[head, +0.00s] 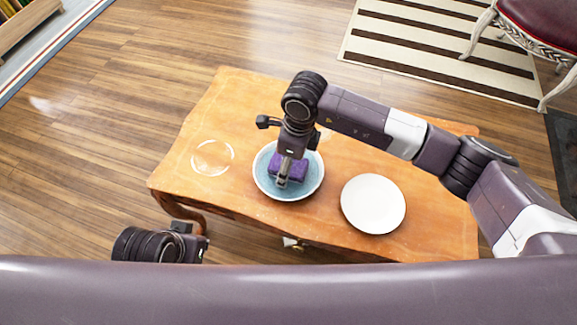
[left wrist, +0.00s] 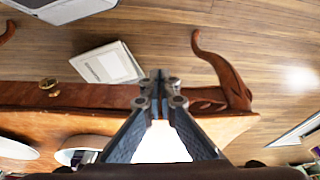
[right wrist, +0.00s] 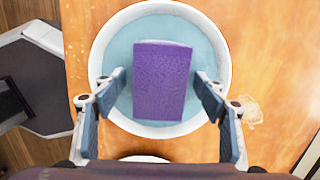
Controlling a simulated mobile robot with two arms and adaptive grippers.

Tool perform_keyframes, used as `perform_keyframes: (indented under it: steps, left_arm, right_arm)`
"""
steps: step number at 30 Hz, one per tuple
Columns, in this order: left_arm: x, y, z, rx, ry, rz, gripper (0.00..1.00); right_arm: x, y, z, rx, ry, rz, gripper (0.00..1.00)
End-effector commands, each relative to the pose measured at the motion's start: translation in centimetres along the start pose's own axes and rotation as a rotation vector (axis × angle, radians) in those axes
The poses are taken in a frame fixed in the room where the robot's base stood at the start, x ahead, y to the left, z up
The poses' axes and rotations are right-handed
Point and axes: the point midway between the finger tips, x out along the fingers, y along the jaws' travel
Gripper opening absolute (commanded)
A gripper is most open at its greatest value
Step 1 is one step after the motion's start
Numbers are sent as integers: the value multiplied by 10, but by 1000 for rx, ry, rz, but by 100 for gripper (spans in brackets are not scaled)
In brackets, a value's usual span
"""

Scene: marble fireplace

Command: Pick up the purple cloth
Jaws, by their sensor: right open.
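The purple cloth (head: 298,172) is a folded rectangular block lying in a blue bowl with a pale rim (head: 262,184) on the wooden table (head: 235,105). In the right wrist view the cloth (right wrist: 162,80) lies flat in the bowl (right wrist: 205,35). My right gripper (head: 283,182) is open above the bowl, and its fingers (right wrist: 160,92) stand on either side of the cloth with gaps between them and it. In the head view it hides part of the cloth. My left gripper (left wrist: 160,80) has its fingertips together beside the table, away from the bowl; nothing shows between the tips.
A white plate (head: 374,203) lies on the table right of the bowl, and a clear round glass dish (head: 212,157) lies to the left. A striped rug (head: 440,50) and a red-seated chair (head: 540,25) are behind. Open wooden floor surrounds the table's left side.

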Motion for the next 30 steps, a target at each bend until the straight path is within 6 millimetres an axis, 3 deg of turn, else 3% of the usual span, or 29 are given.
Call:
perform_keyframes:
  steps: [2, 15, 23, 28, 30]
  left_arm:
    - [0, 0, 0, 0, 0, 0, 0]
    - [0, 0, 0, 0, 0, 0, 0]
    - [0, 0, 0, 0, 1, 0, 0]
    - [4, 0, 0, 0, -3, 0, 0]
    - [18, 1, 0, 1, -11, 2, 0]
  right_arm:
    - [0, 0, 0, 0, 0, 0, 64]
    - [-1, 0, 0, 0, 0, 0, 18]
    - [-4, 0, 1, 0, -1, 0, 18]
    - [-20, -1, 3, 0, -1, -1, 18]
    - [-32, -1, 4, 0, -2, -3, 18]
